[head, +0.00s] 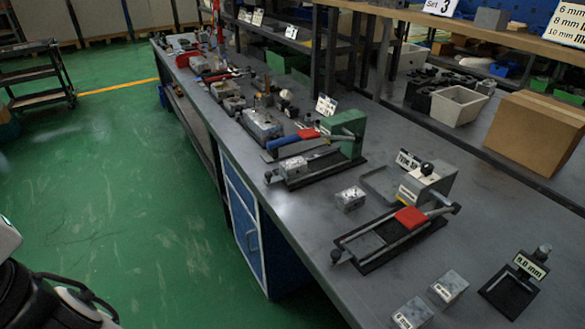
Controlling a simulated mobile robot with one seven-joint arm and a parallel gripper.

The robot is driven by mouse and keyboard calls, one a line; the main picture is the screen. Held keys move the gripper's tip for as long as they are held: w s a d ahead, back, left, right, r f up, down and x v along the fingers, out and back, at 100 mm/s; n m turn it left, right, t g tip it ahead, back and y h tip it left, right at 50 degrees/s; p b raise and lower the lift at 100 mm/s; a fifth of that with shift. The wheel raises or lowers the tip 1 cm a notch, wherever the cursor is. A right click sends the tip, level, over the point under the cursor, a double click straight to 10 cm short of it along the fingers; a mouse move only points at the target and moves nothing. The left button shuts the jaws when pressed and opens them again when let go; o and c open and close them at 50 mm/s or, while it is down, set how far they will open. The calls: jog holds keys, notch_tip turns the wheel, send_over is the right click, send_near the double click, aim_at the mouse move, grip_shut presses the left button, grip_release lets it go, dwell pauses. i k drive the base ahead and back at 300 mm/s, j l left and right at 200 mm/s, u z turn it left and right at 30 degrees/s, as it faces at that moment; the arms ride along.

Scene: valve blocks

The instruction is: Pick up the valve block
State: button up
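Several small grey metal blocks that look like valve blocks are on the long grey workbench (335,235). One valve block (350,198) sits by itself between two black fixtures. Two more valve blocks, one (448,288) slightly behind the other (411,313), are near the front edge at the bottom; the nearer one is partly cut off by the frame. Another grey block (293,170) sits at the left end of the farther fixture. Labels on the near blocks are too small to read. The fingers of my gripper do not show.
The near fixture (385,243) has a red-handled lever, and the farther one (317,165) a green stand. A small black stand (513,285) is at the right. A cardboard box (536,132) and grey bin (458,105) are behind. Green floor (120,190) is open at left.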

aim_at(296, 166)
jog(key=i+j+z, duration=0.2)
jog(key=i+j, duration=0.25)
jog(key=i+j+z, duration=0.1)
jog(key=j, duration=0.3)
jog(key=i+j+z, duration=0.15)
jog(key=i+j, duration=0.15)
jog(key=i+j+z, duration=0.1)
jog(key=j, duration=0.25)
jog(key=i+j+z, duration=0.1)
jog(key=j, duration=0.25)
jog(key=i+j+z, duration=0.1)
jog(key=i+j, duration=0.15)
jog(key=j, duration=0.15)
jog(key=i+j+z, duration=0.1)
jog(key=j, duration=0.25)
jog(key=i, duration=0.05)
